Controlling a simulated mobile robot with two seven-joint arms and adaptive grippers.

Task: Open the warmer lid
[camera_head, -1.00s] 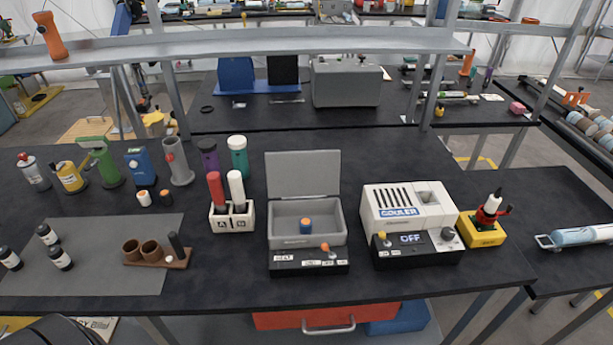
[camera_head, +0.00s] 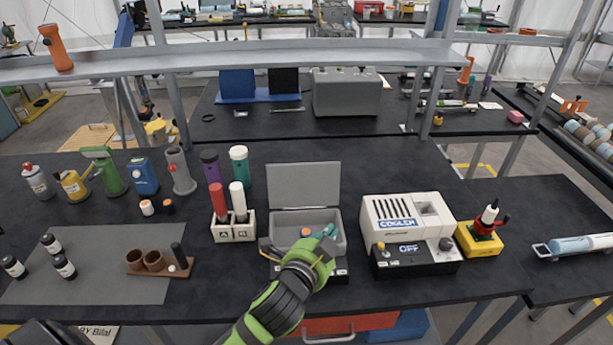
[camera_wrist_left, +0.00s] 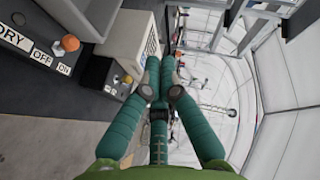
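The grey box (camera_head: 341,236), which I take to be the warmer, stands near the front of the black table. Its lid (camera_head: 304,184) stands raised at the back, and an orange-topped vial (camera_head: 306,232) sits inside. My left gripper (camera_head: 325,233) is over the box's front right, hiding much of its front panel and knob. In the left wrist view the teal fingers (camera_wrist_left: 160,66) converge close together with nothing visible between them. I cannot tell whether they are shut or touch the box. My right gripper is out of view.
A white cooler (camera_head: 410,217) marked OFF stands just right of the box. A rack (camera_head: 233,231) with a red and a white tube stands close on its left. A grey shelf bar (camera_head: 250,50) crosses above the table.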

